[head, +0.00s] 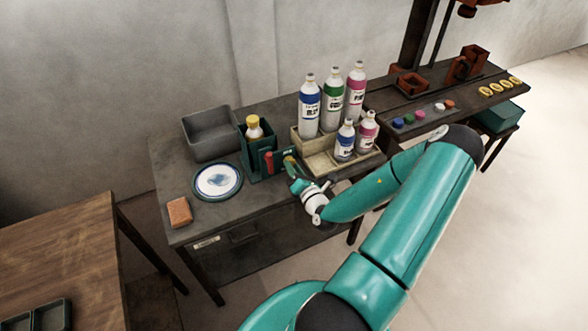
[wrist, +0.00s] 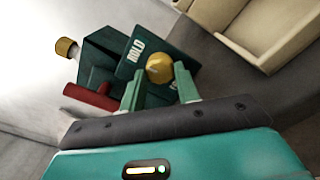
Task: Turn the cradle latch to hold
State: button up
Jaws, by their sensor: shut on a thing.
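The dark green cradle (head: 258,172) stands on the dark bench, holding a bottle with a yellow cap (head: 253,124). In the wrist view the cradle (wrist: 97,60) shows tilted, with a panel (wrist: 136,58) lettered HOLD. The latch's round brass knob (wrist: 160,68) sits on this panel, between the fingers of my gripper (wrist: 159,84). The fingers are shut on the latch; the exact contact is partly hidden. In the head view my gripper (head: 294,178) is at the cradle's right side. A red bar (wrist: 90,97) projects beside the cradle.
A grey bin (head: 210,133), a round blue-rimmed plate (head: 218,181) and an orange-brown block (head: 179,212) lie left of the cradle. A beige stepped rack (head: 322,158) with several labelled bottles stands close on the right.

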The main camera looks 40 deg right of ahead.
jog(key=o, duration=1)
jog(key=shift+c, duration=0.2)
jog(key=v, duration=1.4)
jog(key=shift+w+a+r, duration=0.1)
jog(key=shift+w, duration=0.05)
